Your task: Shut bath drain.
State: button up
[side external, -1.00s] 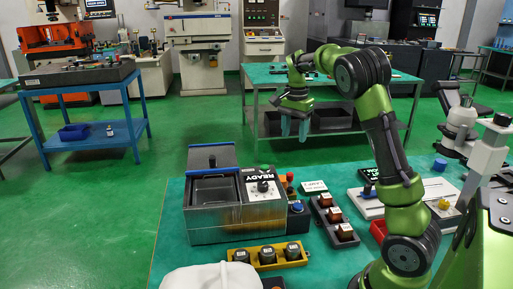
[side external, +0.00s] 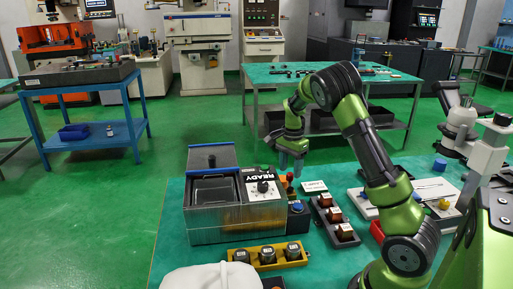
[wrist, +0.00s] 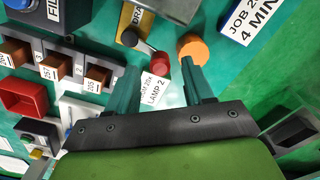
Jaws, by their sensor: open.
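The drain lever is a black arm with a red knob (wrist: 160,64), beside a yellow plate (wrist: 134,20) with a partly hidden "DRA" label in the wrist view. In the side view, the red knob (side external: 289,178) stands to the right of the grey metal bath (side external: 208,220). My gripper (wrist: 161,72) is open and empty, its fingers apart on either side of the red knob in the picture. In the side view my gripper (side external: 291,165) hangs just above the knob. I cannot tell whether the fingers are level with it.
An orange round piece (wrist: 193,47) lies close by the right fingertip. A white "LAMP 2" card (wrist: 154,92) lies below the knob, partly hidden by my fingers. A rack of brown blocks (side external: 333,218), a READY panel (side external: 264,185) and a yellow holder (side external: 267,257) stand around.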

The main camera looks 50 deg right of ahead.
jog(key=shift+f, duration=1.15)
grip_shut()
jog(key=shift+w+a+n, duration=0.2)
jog(key=shift+n, duration=0.45)
jog(key=shift+w+a+n, duration=0.15)
jog(key=shift+w+n, duration=0.05)
jog(key=shift+n, duration=0.45)
grip_release()
notch_tip(320, 180, up, 17)
